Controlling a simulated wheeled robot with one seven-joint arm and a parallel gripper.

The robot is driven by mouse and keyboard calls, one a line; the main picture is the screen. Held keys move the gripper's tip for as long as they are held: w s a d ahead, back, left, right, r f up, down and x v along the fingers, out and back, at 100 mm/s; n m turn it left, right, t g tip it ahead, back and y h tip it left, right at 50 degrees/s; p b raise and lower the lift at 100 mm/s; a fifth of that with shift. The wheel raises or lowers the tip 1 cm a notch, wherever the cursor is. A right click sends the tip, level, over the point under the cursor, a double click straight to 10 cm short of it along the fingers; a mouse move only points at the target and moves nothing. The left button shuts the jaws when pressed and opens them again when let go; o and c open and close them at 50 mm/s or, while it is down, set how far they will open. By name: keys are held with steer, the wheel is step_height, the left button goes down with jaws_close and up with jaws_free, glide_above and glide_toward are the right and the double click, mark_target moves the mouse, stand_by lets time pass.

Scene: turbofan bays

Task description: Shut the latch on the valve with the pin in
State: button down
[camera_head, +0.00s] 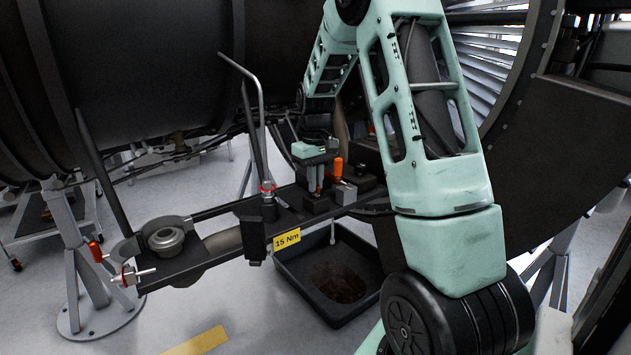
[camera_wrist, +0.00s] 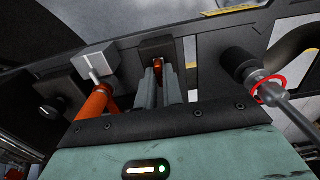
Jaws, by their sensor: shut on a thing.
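My gripper (camera_head: 317,187) points down at a dark block (camera_head: 318,204) on the beam. In the wrist view its grey fingers (camera_wrist: 163,85) are close together at the same block (camera_wrist: 158,46), shut on a small part there that they mostly hide. A bit of orange shows beside the fingers. Just beside them, an orange handle (camera_head: 338,167) slants up from a silver block (camera_head: 345,192); the handle also shows in the wrist view (camera_wrist: 97,108). I cannot tell which valve holds the pin.
A bent grey bar rises from a post with a red ring (camera_head: 267,187), close to my gripper. A yellow "15 Nm" label (camera_head: 287,239) hangs on the beam. A black tray (camera_head: 340,280) lies below. The round engine casing (camera_head: 130,70) fills the back left.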

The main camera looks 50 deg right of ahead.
steer(key=shift+r, duration=0.1)
steer(key=c, duration=1.5)
jaws_free()
steer(key=shift+c, duration=0.2)
step_height(320, 180, up, 17)
steer(key=b, duration=0.2)
steer(key=shift+r+b, duration=0.15)
steer(key=shift+b, duration=0.2)
